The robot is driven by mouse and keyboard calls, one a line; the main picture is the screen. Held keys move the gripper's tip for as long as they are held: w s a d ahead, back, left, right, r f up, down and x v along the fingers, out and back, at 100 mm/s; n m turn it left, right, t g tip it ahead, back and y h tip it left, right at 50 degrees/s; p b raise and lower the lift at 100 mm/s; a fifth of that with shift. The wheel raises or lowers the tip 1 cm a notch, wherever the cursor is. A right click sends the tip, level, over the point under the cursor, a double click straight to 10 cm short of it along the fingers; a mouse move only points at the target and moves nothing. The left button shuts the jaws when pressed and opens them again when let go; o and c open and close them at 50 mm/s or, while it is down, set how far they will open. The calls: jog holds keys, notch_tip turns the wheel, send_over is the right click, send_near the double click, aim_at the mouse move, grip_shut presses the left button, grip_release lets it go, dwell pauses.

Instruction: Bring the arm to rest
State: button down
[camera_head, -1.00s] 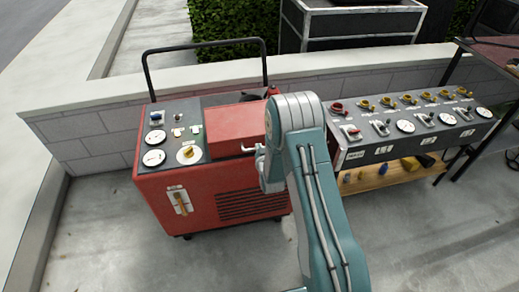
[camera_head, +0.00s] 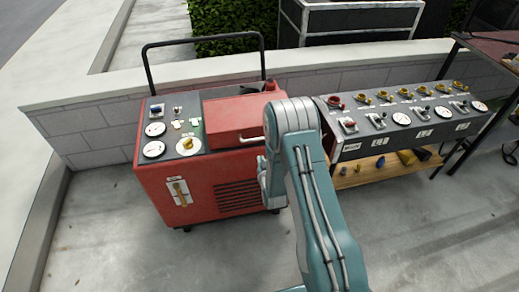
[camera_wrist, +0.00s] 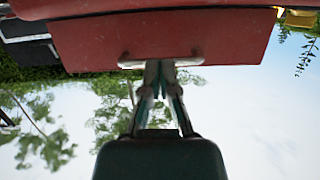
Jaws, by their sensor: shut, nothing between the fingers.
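My teal and grey arm reaches up from the bottom of the head view, in front of the right side of a red wheeled machine (camera_head: 170,185). The arm hides my gripper there. In the wrist view my gripper (camera_wrist: 160,66) is shut and empty, with its fingertips coming together in line with the pale handle (camera_wrist: 191,61) of a red box (camera_wrist: 235,40). I cannot tell whether they touch it. In the head view the red box (camera_head: 228,122) sits on top of the machine, and its handle (camera_head: 249,139) shows just left of my arm.
A grey console (camera_head: 375,135) with several gauges and yellow valves stands to the right, above a wooden shelf (camera_head: 365,178). A low block wall (camera_head: 85,130) runs behind the machine. A dark framed crate (camera_head: 350,20) stands beyond it. Concrete floor at the lower left is clear.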

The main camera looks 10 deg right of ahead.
jog(key=s+r+g, duration=0.2)
jog(key=s+r, duration=0.1)
jog(key=r, duration=1)
jog(key=s+r+g, duration=0.3)
jog(key=s+r, duration=0.1)
jog(key=r, duration=0.8)
jog(key=s+r+g, duration=0.1)
jog(key=s+r, duration=0.2)
jog(key=s, duration=0.6)
jog(key=s+r+g, duration=0.2)
jog(key=s+r, duration=0.2)
jog(key=s, duration=0.6)
jog(key=s+r+g, duration=0.1)
jog(key=s+r, duration=0.2)
jog(key=s, duration=0.6)
jog(key=shift+s+a+r+g, duration=0.15)
jog(key=shift+a+r+g, duration=0.05)
jog(key=shift+r+g, duration=0.2)
